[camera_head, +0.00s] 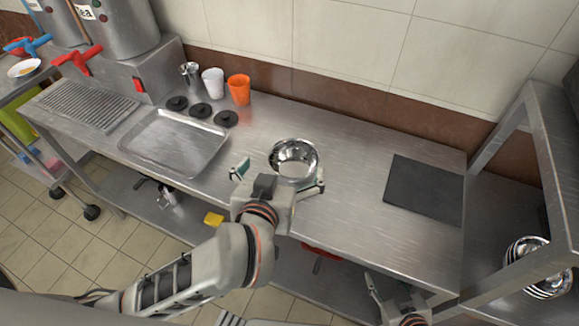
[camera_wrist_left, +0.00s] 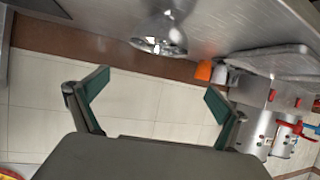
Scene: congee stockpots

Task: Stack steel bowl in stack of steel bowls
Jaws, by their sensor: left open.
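A shiny steel bowl (camera_head: 293,156) stands upright on the steel counter. It also shows near the top of the left wrist view (camera_wrist_left: 160,42). My left gripper (camera_head: 279,177) is at the near side of this bowl. Its fingers are spread wide, and in the left wrist view (camera_wrist_left: 152,88) nothing is between them. The stack of steel bowls (camera_head: 537,268) is at the lower right, on the rack, partly hidden by the rack frame. My right gripper (camera_head: 384,290) is low at the bottom edge; its fingers are too unclear to judge.
A dark grey mat (camera_head: 425,188) lies on the counter's right part. A steel tray (camera_head: 175,142), black discs (camera_head: 201,111), an orange cup (camera_head: 239,89) and a white cup (camera_head: 213,82) are to the left. The rack's post (camera_head: 553,165) stands right of the counter.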

